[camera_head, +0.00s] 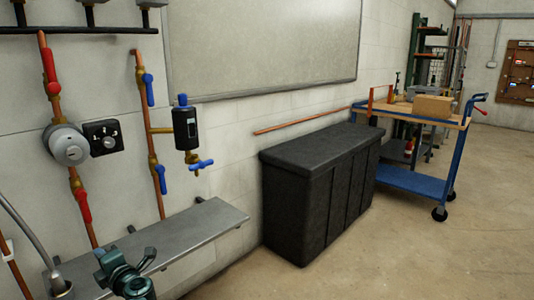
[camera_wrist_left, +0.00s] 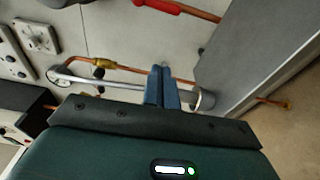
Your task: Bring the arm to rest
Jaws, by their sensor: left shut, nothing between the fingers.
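My left gripper (camera_head: 124,274) is at the bottom of the head view, dark green, low in front of the grey metal shelf (camera_head: 195,232). In the left wrist view its two blue fingers (camera_wrist_left: 162,86) are together, with nothing held between them. A silver tube (camera_wrist_left: 120,84) with a round collar shows just beyond the fingertips; I cannot tell whether they touch it. Most of my left arm is out of view. My right gripper is in neither view.
Copper pipes with red valve handles (camera_head: 83,206) and blue ones (camera_head: 149,90) run up the wall at left. A curved silver tube (camera_head: 28,232) rises near the gripper. A black chest (camera_head: 318,200) and blue cart (camera_head: 412,182) stand right. The floor (camera_head: 400,260) in front is clear.

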